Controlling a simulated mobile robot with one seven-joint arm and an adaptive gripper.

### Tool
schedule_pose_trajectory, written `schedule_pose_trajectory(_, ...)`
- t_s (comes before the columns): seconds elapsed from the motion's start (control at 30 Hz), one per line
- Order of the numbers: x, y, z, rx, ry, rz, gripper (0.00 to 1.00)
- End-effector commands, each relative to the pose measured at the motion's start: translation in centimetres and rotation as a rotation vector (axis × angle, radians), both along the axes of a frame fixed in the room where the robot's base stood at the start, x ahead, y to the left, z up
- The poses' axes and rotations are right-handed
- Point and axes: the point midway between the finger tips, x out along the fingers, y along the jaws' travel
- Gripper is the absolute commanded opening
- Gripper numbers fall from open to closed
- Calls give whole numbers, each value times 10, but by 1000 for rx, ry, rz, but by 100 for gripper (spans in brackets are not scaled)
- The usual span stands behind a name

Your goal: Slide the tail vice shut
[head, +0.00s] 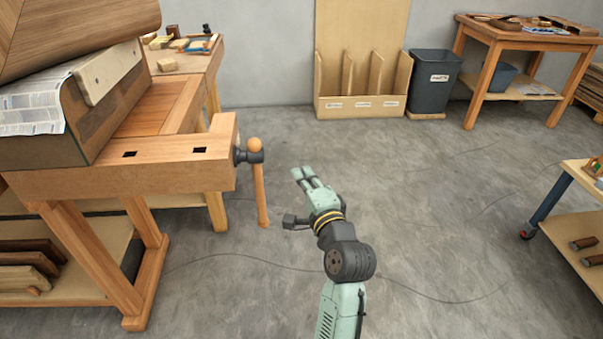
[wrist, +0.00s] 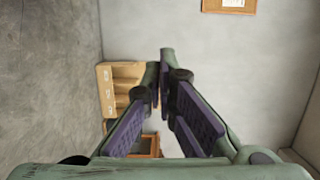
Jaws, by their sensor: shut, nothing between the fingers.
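The tail vice (head: 219,150) is at the right end of the wooden workbench (head: 110,179) in the head view. Its dark screw hub (head: 246,156) carries a wooden handle (head: 261,195) that hangs down, with a round knob on top. My gripper (head: 299,173) is to the right of the vice handle, apart from it and over open floor. Its fingers are shut with nothing between them. The wrist view shows the fingers (wrist: 165,58) close together at the tips, and no vice there. Whether a gap stands in the vice is hard to tell from here.
A bent wooden form with newspaper (head: 36,107) lies on the bench. A rack (head: 362,107) and a grey bin (head: 433,82) stand at the back wall. A table (head: 520,38) is back right, and a wheeled cart (head: 578,222) at right. Cables cross the otherwise clear floor.

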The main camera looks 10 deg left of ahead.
Motion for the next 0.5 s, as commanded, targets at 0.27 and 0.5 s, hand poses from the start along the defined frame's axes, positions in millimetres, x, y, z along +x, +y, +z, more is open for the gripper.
schedule_pose_trajectory(0.27,53,32,4,0,-2,2,0)
schedule_pose_trajectory(0.5,47,63,2,-3,-2,2,0)
